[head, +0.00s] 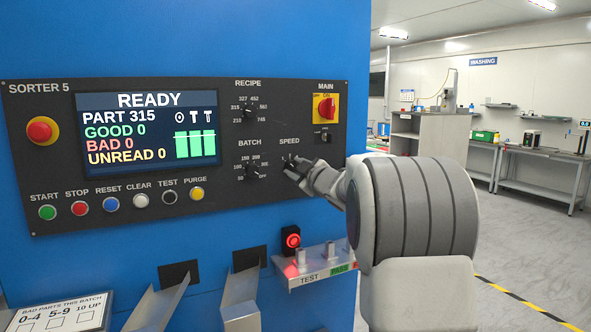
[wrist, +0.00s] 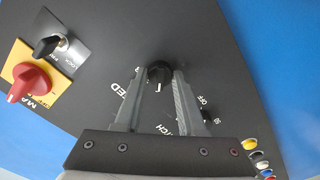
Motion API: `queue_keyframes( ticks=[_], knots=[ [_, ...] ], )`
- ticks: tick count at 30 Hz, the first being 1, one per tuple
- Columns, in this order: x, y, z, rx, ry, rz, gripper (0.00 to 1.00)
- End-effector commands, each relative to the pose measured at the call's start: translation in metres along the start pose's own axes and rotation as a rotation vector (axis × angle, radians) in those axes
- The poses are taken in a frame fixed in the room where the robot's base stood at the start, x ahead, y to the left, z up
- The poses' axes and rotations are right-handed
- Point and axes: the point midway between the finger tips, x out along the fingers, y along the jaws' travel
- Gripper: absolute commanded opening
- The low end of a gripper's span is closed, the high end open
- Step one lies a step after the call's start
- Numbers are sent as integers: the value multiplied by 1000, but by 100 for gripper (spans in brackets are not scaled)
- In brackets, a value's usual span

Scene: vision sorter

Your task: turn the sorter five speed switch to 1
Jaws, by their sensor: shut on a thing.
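The black control panel (head: 120,225) of sorter 5 is on the blue machine front.
The batch knob (head: 251,171) is close left of my gripper, with the recipe knob (head: 249,112) above it. The red main switch (head: 326,107) and a small lock switch (head: 325,136) are at upper right.

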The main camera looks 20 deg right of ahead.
Motion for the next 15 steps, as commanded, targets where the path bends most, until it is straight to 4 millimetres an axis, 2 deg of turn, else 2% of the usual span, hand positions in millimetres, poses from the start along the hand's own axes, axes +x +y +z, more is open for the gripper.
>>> queue_keyframes(
  ticks=[1, 2, 6, 7, 15],
  knots=[
    [0, 0, 0, -1, 0, -1, 0],
    [0, 0, 0, -1, 0, -1, 41],
    [0, 0, 0, 0, 0, -1, 66],
    [0, 0, 0, 0, 0, -1, 69],
    [0, 0, 0, 0, 0, 0, 69]
  ],
)
